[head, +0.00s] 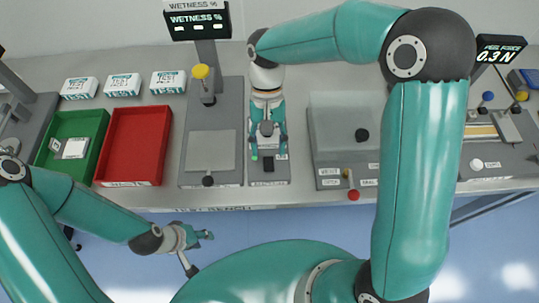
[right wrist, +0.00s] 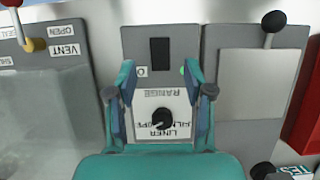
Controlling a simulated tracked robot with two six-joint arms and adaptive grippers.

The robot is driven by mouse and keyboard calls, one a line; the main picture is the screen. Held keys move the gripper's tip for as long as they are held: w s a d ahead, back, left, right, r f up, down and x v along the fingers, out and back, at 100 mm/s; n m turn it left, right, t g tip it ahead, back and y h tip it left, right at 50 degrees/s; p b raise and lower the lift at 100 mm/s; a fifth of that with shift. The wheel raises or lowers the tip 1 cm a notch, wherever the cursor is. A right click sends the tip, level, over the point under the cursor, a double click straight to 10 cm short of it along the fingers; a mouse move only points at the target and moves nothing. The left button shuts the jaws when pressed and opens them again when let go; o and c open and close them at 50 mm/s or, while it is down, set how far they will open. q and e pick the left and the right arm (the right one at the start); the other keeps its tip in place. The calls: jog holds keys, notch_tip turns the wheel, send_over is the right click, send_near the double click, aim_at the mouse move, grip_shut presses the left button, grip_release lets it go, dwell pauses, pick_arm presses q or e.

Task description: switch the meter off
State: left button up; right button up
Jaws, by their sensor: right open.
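The meter's grey panel (head: 240,179) stands on the bench under my right gripper. At its near end is a black rectangular switch (head: 268,164), which also shows in the right wrist view (right wrist: 160,51) beside an "O" mark. Which way it is set cannot be told. A small green light (right wrist: 183,70) shows near it. A black knob (right wrist: 162,118) sits on a white plate marked RANGE. My right gripper (head: 268,150) points down, open and empty, its fingers either side of the plate in the right wrist view (right wrist: 160,70). My left gripper (head: 197,250) is open and empty before the bench.
Left of the panel stand a WETNESS % display (head: 196,20), a plate stand (head: 211,150), a red tray (head: 138,115) and a green tray (head: 92,128). Right of it is a clear-lidded box (head: 342,120) with a red-knobbed lever (head: 353,195). A force display (head: 500,50) stands far right.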

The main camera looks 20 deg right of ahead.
aim_at(269, 165)
jog(key=shift+p+x, duration=0.3)
jog(key=shift+x, duration=2.05)
